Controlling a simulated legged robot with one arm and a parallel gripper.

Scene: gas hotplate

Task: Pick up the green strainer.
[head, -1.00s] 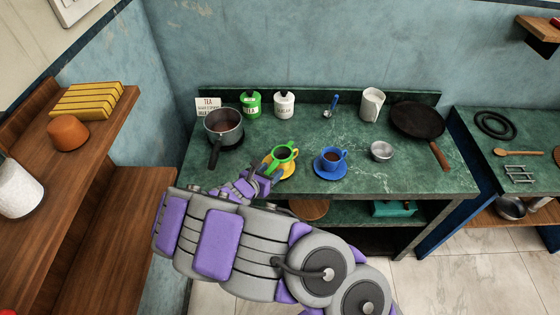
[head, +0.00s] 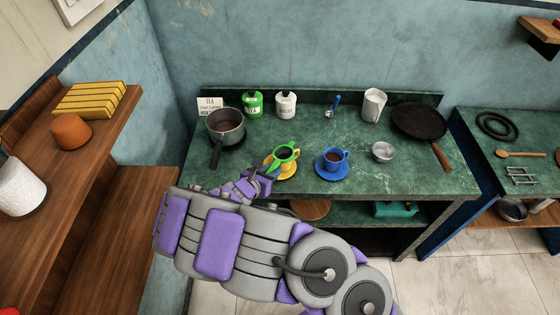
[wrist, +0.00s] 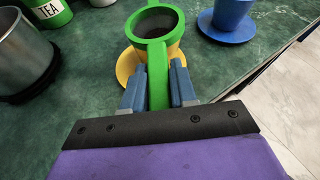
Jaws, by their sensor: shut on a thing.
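The green strainer (head: 286,152) sits over the yellow cup (head: 289,162), which stands on a yellow saucer (head: 286,174) on the green counter. In the wrist view the strainer's round rim and dark mesh (wrist: 154,22) cover the cup's mouth, and its handle (wrist: 157,75) points toward me. My gripper (wrist: 158,85) is shut on the handle, with one blue-grey finger on each side. In the head view my gripper (head: 265,172) is at the handle, left of the cup. I cannot tell whether the strainer touches the cup.
A blue cup (head: 333,158) on a blue saucer (head: 331,175) stands close on the right. A pot (head: 226,125) stands back left, near the green tea canister (head: 252,104). A small metal bowl (head: 383,152) and a pan (head: 419,118) are farther right.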

